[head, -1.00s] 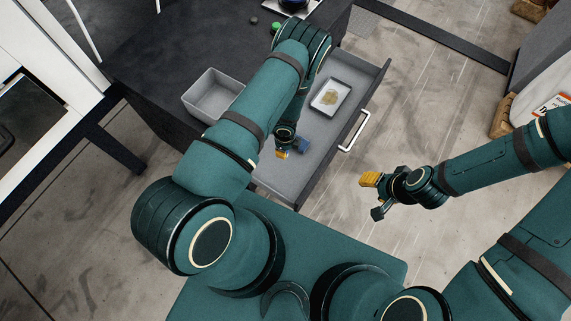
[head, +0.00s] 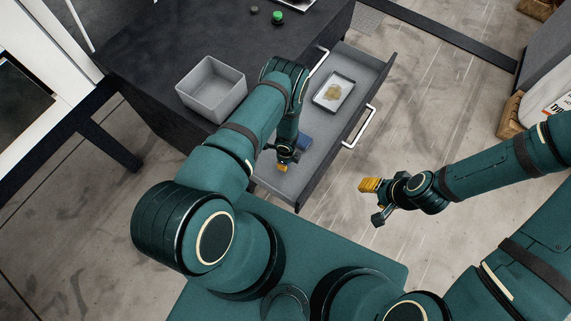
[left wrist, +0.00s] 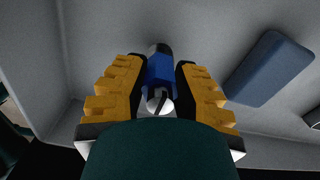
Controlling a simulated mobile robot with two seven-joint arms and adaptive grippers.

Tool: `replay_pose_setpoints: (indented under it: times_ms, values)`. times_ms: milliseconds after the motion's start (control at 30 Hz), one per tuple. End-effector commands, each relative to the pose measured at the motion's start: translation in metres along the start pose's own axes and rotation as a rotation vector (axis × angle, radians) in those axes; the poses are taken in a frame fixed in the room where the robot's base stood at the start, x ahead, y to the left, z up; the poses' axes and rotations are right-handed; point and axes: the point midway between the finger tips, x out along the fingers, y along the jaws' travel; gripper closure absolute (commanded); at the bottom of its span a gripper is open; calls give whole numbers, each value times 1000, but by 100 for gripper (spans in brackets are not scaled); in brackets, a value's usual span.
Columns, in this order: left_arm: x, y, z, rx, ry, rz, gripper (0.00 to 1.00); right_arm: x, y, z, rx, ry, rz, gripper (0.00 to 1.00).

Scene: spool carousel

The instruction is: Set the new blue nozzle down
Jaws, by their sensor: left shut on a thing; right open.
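The blue nozzle (left wrist: 159,72) shows in the left wrist view between the yellow-padded fingers. It has a blue body, a dark far end and a shiny metal near end. My left gripper (left wrist: 157,80) is shut on it, over the grey floor of the open drawer (head: 320,135). In the head view my left gripper (head: 284,162) is low at the drawer's near end; the nozzle cannot be made out there. Whether the nozzle touches the drawer floor I cannot tell. My right gripper (head: 372,200) is open and empty over the floor, right of the drawer.
A blue block (head: 305,141) lies in the drawer beside the left gripper; it also shows in the left wrist view (left wrist: 270,68). A small tray (head: 345,80) holding something tan lies farther back in the drawer. A grey bin (head: 211,90) and green-topped piece (head: 277,17) stand on the dark cabinet.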

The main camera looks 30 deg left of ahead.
Motion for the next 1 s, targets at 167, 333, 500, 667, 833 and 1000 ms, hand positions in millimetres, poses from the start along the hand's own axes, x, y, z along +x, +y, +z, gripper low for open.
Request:
replay_pose_setpoints:
  times_ms: [167,333,500,667,833,1000]
  values:
    - [10,0,0,1,-1,-1,100,8,3,-1,0,4,0,50]
    - [9,0,0,1,-1,-1,100,7,3,-1,0,4,0,50]
    - [13,0,0,0,-1,0,67,11,4,-1,0,6,0,50]
    - [12,0,0,0,-1,0,50,10,4,-1,0,6,0,50]
    - [12,0,0,0,-1,0,50,10,4,-1,0,6,0,50]
    - [5,0,0,1,-1,-1,50,4,2,-1,0,4,0,50]
